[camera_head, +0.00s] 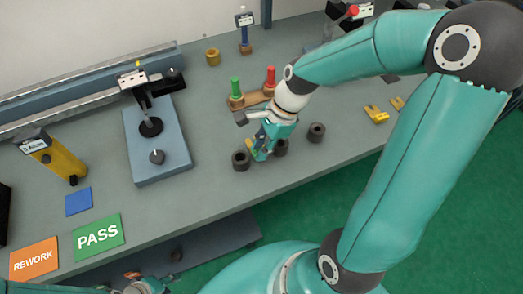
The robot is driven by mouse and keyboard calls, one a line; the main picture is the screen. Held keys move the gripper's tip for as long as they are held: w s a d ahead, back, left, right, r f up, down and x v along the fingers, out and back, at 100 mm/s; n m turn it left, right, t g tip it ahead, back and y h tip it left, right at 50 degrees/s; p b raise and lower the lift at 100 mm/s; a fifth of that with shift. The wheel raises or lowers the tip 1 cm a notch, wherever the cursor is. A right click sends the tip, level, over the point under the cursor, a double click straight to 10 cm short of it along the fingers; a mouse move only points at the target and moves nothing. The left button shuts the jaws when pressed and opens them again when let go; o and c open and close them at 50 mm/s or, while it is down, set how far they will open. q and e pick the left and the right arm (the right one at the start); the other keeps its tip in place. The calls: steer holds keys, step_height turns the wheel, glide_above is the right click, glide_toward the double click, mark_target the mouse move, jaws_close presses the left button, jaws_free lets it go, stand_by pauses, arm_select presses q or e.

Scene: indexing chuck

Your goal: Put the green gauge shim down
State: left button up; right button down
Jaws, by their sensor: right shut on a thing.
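My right gripper (257,154) points down low over the bench, among dark rings. I cannot tell whether the piece touches the bench. One dark ring (241,161) is just left of the fingers, and another (281,148) is just right of them. My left gripper (147,286) is at the bottom edge, in front of the bench and partly cut off; its jaws are unclear.
A wooden stand (252,98) with green and red pegs is behind the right gripper. A third ring (317,132) and yellow blocks (376,115) lie right. A gauge stand on a blue-grey plate (172,172), a blue square (78,201), PASS (98,237) and REWORK (34,259) mats are left.

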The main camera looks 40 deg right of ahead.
steer(key=shift+f, duration=1.05)
steer(key=shift+f, duration=0.1)
steer(key=c, duration=1.1)
jaws_free()
steer(key=shift+o, duration=0.2)
